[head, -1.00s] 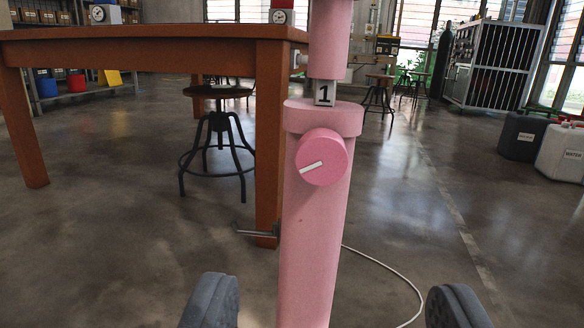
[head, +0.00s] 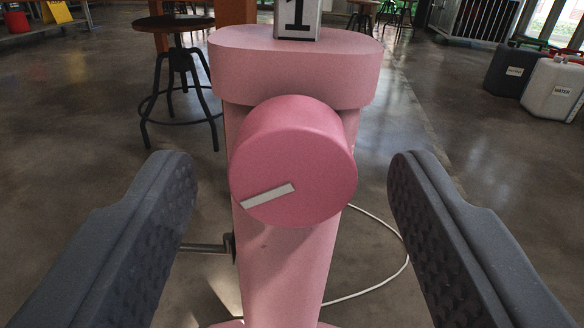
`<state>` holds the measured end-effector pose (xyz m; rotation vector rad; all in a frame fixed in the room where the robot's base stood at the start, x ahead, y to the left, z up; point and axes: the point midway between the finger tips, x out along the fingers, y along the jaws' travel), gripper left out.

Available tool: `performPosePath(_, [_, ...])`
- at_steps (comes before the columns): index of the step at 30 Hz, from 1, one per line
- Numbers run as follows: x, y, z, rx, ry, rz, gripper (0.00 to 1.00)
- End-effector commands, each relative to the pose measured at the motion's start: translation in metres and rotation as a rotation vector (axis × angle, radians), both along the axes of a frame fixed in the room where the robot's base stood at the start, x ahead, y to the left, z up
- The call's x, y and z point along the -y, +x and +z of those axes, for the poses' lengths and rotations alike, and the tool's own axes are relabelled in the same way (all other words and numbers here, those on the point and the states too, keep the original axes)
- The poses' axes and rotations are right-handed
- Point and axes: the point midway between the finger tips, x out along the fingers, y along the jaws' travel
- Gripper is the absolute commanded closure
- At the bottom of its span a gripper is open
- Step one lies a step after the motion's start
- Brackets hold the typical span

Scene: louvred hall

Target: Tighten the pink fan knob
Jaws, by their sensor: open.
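The pink fan knob (head: 292,160) is a round cylinder facing me on the front of the pink fan post (head: 285,262). A white line on its face runs from near the centre to the lower left. Above it, the post's wide collar (head: 295,72) carries a white label (head: 297,18) with a black 1, cut off by the top edge. My gripper (head: 290,168) is open, with one grey ridged finger on each side of the knob. Floor shows between each finger and the knob, and neither finger touches it.
A dark stool (head: 176,70) stands behind on the left. A white cable (head: 392,272) curves over the floor to the right of the post. A dark water container (head: 515,68) and a white one (head: 553,88) stand at the far right. The floor around the post is mostly clear.

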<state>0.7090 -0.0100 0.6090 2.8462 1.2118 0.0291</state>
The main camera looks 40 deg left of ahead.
Motion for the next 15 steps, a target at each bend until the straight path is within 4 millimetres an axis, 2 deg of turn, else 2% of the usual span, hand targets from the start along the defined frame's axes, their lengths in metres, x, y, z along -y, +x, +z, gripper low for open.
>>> performPosePath(5, [0.0001,0.0002,0.0003,0.000,0.000,0.000,0.44])
performPosePath(6, [0.0001,0.0002,0.0003,0.001,0.000,0.000,0.47])
performPosePath(9, [0.0003,0.0001,0.0004,0.001,0.000,0.000,0.75])
performPosePath(11, [0.0003,0.0002,0.0004,0.001,0.000,0.000,0.89])
performPosePath(15, [0.0005,0.0001,0.0005,0.001,0.001,-0.001,0.89])
